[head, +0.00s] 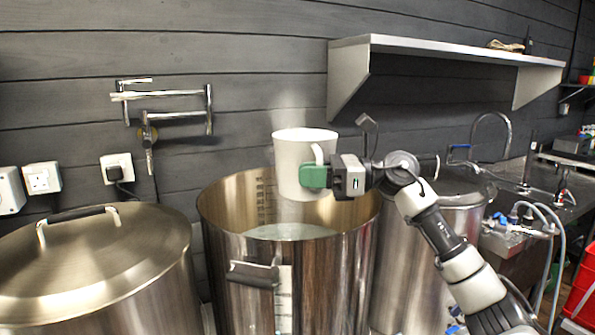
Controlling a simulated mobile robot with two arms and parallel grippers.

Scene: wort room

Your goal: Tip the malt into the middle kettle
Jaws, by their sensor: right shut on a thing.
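A white jug (295,155) is over the open mouth of the middle kettle (318,270), roughly upright. My right gripper (316,176), with green finger pads, is shut on the jug at its handle side, reaching in from the right. The jug's inside is hidden, so I cannot see any malt in it. The middle kettle is steel, has no lid on, and holds pale liquid low inside its rim. Faint steam shows above the jug. My left gripper is not in view.
A lidded steel kettle (95,265) stands at the left, and another kettle (415,265) stands at the right behind my right arm. A folding wall tap (165,105) and a steel shelf (440,48) are on the wall. A red crate (582,290) is at far right.

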